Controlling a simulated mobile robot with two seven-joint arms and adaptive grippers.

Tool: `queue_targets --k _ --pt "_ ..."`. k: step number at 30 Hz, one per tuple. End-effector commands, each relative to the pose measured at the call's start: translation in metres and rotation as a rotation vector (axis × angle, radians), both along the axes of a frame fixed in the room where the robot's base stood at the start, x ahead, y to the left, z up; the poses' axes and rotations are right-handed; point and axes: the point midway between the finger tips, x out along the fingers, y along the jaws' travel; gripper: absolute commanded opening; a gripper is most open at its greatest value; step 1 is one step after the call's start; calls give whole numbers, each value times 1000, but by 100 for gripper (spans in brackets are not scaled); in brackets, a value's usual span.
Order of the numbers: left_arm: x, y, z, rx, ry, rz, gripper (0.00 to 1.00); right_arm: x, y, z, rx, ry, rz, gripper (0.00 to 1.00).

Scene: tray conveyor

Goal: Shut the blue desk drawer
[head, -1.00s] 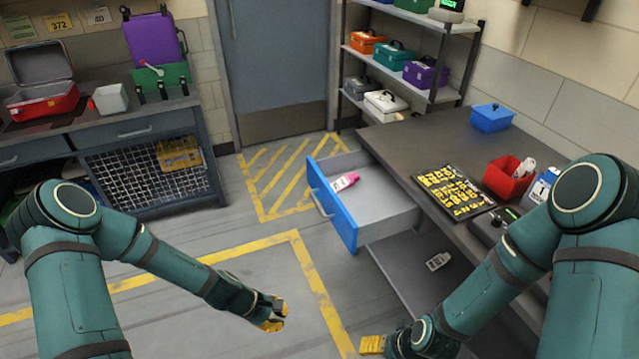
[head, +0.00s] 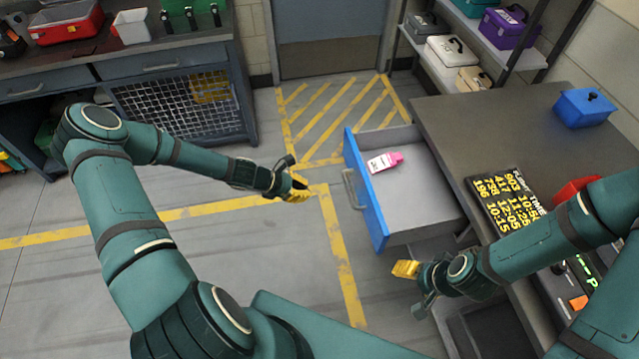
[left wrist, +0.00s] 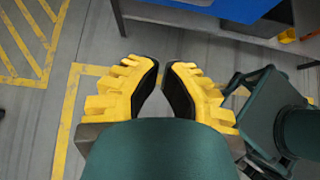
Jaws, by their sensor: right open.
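The blue desk drawer (head: 365,187) stands pulled out from the grey desk (head: 475,110), its blue front and grey handle (head: 352,190) facing left. A pink and white bottle (head: 384,162) lies inside it. My left gripper (head: 300,188) is left of the handle, apart from it. In the left wrist view its yellow fingers (left wrist: 161,75) lean together at the tips with a narrow gap and nothing between them. A blue panel, likely the drawer front, shows at that view's top (left wrist: 225,8). My right gripper (head: 405,269) is open and empty, just below the drawer front's near end.
A sign board with yellow text (head: 505,200), a red bin (head: 575,190) and a blue box (head: 584,108) are on the desk. Shelves with toolboxes (head: 452,55) stand behind. A workbench (head: 170,75) is at the back left. The yellow-marked floor left of the drawer is clear.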

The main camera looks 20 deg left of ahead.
Motion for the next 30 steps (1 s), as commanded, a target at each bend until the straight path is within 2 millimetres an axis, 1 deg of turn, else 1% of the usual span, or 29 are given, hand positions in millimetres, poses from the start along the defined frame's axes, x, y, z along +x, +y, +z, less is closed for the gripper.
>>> queue_targets --k 1,14,18,21,24,30 --pt "3 -7 -6 -3 -1 -3 0 0 0 -2 0 1 0 67" --pt "39 -59 -59 -1 0 -5 0 -5 1 -16 2 11 8 67" --pt "51 -76 -52 2 -4 -7 0 -5 1 -16 3 11 10 67" --pt "56 -83 -50 3 -2 -5 0 -5 1 -17 3 12 10 67" --pt "59 -87 -49 1 -1 -4 0 -5 1 -17 3 12 10 67" --pt "60 -89 -48 1 0 -3 0 -5 1 -17 3 12 10 67"
